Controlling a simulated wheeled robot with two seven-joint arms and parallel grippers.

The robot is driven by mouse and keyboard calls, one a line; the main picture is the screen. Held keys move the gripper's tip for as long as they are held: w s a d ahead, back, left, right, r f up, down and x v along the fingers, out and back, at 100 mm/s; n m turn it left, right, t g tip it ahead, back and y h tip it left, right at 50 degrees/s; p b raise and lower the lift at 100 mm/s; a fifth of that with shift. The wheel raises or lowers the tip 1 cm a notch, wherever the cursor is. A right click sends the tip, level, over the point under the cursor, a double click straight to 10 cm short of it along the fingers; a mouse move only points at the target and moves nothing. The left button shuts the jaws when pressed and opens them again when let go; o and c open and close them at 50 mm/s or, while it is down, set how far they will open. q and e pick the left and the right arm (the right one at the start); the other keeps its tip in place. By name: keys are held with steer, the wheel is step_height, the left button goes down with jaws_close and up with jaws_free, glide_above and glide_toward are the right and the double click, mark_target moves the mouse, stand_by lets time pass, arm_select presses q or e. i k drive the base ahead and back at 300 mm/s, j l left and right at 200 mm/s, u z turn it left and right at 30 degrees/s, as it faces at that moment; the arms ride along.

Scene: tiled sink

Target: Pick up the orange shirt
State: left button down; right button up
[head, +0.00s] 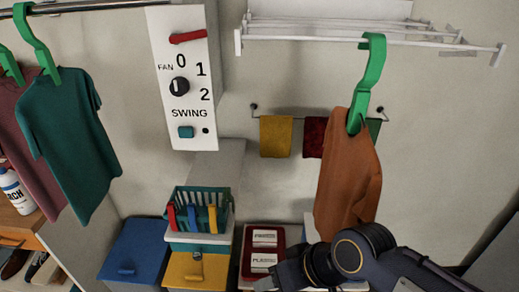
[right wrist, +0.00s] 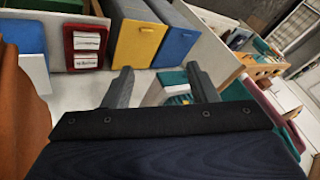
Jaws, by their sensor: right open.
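The orange shirt (head: 347,185) hangs on a green hanger (head: 373,70) from the white rack at the upper right of the head view. My right gripper (head: 288,272) is below and left of the shirt's lower edge, with its wrist in front of the shirt's bottom. In the right wrist view my right gripper (right wrist: 162,86) has its two fingers apart with nothing held between them. Part of the orange shirt (right wrist: 20,110) shows at the left edge there, beside the fingers and not between them. My left gripper is not in view.
A white drying rack (head: 375,33) juts from the wall. A teal shirt (head: 68,130) hangs at left. A fan switch panel (head: 183,75) is on the wall. A teal basket (head: 200,222), blue bin (head: 137,245), yellow bin (head: 195,272) and red tray (head: 247,270) stand below.

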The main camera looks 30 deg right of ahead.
mark_target(348, 194)
steer(key=z, duration=1.8)
